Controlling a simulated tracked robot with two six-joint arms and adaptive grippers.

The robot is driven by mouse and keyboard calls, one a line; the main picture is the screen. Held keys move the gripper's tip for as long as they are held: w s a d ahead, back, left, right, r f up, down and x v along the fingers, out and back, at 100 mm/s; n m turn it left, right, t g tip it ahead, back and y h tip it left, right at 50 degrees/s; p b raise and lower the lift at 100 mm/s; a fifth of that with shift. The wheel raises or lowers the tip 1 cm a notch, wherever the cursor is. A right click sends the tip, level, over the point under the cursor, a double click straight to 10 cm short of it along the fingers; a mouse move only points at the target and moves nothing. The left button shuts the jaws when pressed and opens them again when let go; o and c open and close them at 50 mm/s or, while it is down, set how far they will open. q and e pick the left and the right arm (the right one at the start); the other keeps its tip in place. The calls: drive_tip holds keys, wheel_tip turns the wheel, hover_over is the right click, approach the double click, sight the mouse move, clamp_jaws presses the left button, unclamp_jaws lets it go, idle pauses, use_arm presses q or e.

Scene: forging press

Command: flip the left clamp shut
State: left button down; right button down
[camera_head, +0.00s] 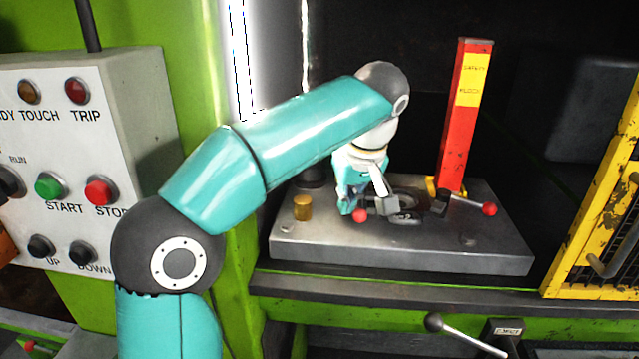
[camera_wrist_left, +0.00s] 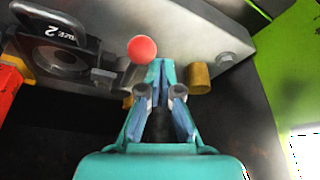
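The left clamp (camera_head: 386,206) sits on the grey die block, left of the dark round die (camera_head: 408,207). Its red ball knob (camera_head: 360,215) points left and low. My left gripper (camera_head: 346,208) reaches down just left of the clamp, close to the knob. In the left wrist view, its fingertips (camera_wrist_left: 160,68) are together, with the red knob (camera_wrist_left: 142,50) just beside them; I cannot tell whether they touch. I see nothing held between the fingers. The right clamp (camera_head: 445,200) has its red-knobbed lever lying out to the right. My right gripper is not in view.
A red and yellow safety block (camera_head: 466,115) stands upright behind the right clamp. A brass peg (camera_head: 302,207) stands on the block's left. A button panel (camera_head: 75,160) is at far left. A yellow guard (camera_head: 610,215) is at right.

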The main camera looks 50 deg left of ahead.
use_arm(q)
drive_tip(key=shift+w+d+f, duration=0.1)
drive_tip(key=shift+d, duration=0.25)
drive_tip(key=shift+a, duration=0.1)
drive_tip(key=shift+s+a+r, duration=0.25)
drive_tip(key=shift+s+a, duration=0.05)
drive_tip(key=shift+a, duration=0.25)
drive_tip(key=shift+s+a+r+p, duration=0.25)
drive_tip(key=shift+s+a+p, duration=0.05)
drive_tip(key=shift+a, duration=0.35)
drive_tip(key=shift+s+a+r+p, duration=0.2)
drive_tip(key=shift+s+a+p, duration=0.1)
drive_tip(key=shift+a, duration=0.3)
wheel_tip(320, 180, up, 9)
drive_tip(key=w+d+p, duration=0.1)
drive_tip(key=d+p, duration=0.1)
drive_tip(key=p, duration=0.1)
drive_tip(key=shift+w+d, duration=0.25)
drive_tip(key=shift+d, duration=0.1)
drive_tip(key=shift+f, duration=0.1)
